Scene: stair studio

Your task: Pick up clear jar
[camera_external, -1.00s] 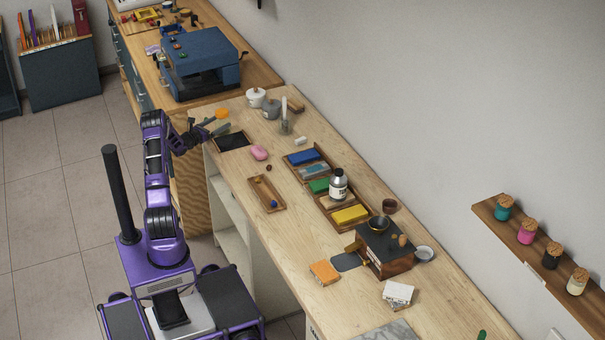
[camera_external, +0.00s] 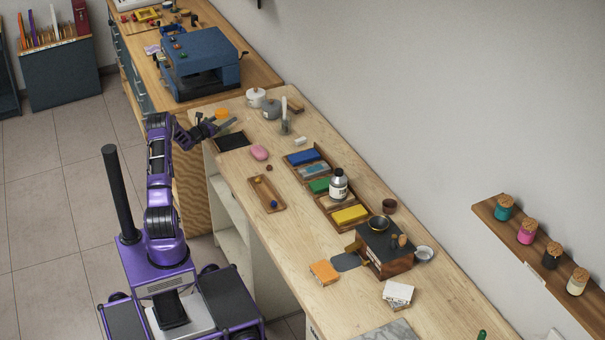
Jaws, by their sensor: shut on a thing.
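My gripper (camera_external: 222,122) is at the far left edge of the long wooden bench, above the dark tray. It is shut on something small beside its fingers. An orange thing (camera_external: 222,113) shows right at the fingertips and appears to be what it holds; I cannot tell its shape or whether it is the clear jar. A clear glass holder (camera_external: 284,127) with a white upright stick stands on the bench to the right of my gripper, apart from it.
The dark tray (camera_external: 232,141) and a pink lump (camera_external: 259,153) lie near my gripper. A grey pot (camera_external: 271,109) and a white pot (camera_external: 256,97) stand behind. A blue press (camera_external: 200,62) is on the far bench. Bare wood lies around the small wooden tray (camera_external: 262,190).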

